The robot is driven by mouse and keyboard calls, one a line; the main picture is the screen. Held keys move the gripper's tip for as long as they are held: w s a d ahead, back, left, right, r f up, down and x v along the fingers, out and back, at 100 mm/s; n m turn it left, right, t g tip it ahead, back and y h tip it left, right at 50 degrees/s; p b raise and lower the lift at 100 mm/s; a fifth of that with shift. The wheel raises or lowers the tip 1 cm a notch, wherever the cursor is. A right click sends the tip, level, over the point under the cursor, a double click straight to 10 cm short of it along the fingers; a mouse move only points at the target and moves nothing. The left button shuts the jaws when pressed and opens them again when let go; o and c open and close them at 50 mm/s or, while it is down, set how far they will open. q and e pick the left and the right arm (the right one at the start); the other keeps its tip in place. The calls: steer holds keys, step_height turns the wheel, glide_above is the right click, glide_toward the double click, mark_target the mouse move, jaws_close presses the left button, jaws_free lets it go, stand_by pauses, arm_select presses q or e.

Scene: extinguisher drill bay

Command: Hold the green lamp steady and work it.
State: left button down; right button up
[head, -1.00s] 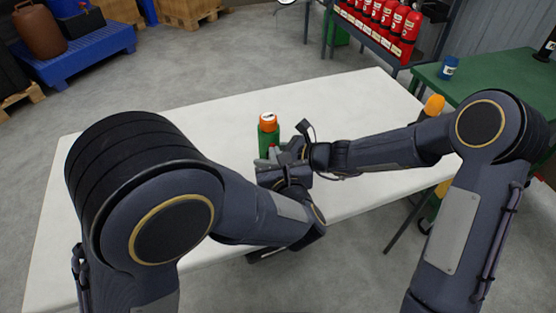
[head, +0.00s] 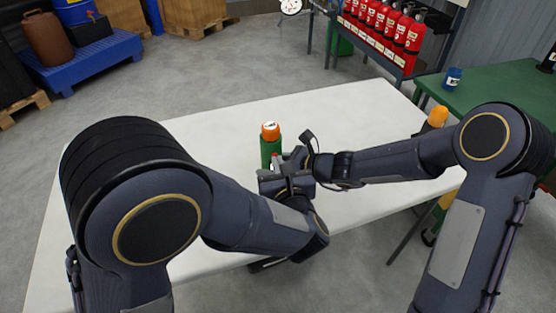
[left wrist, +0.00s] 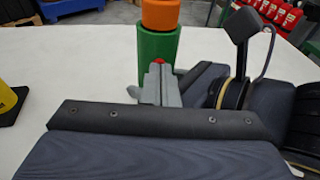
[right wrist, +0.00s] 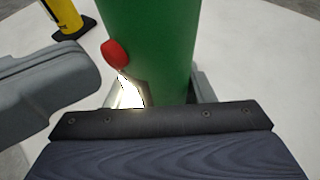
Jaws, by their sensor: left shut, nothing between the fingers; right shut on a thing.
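The green lamp (head: 270,150) is a green cylinder with an orange cap (head: 270,131), upright over the white table. A red button (right wrist: 115,53) is on its side. My right gripper (right wrist: 163,95) is shut around the lamp's body. A bright white patch shows below the button in the right wrist view; I cannot tell its source. My left gripper (left wrist: 158,75) is shut and empty, its tips close by the button; the right wrist view shows them beside the lamp (right wrist: 88,80). I cannot tell whether they touch the button. The lamp's lower part is hidden in the head view.
The white table (head: 340,110) has wide clear room behind the lamp. A yellow object with a black base (left wrist: 10,100) stands on it. A green table (head: 490,95) is at the right, a rack of red extinguishers (head: 385,20) at the back.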

arm_select(q)
steer(key=v, duration=0.8)
arm_select(e)
steer(key=shift+d+f, duration=0.1)
steer(key=shift+d, duration=0.05)
arm_select(q)
steer(key=shift+s, duration=0.1)
steer(key=shift+d, duration=0.1)
arm_select(e)
steer(key=o, duration=1.4)
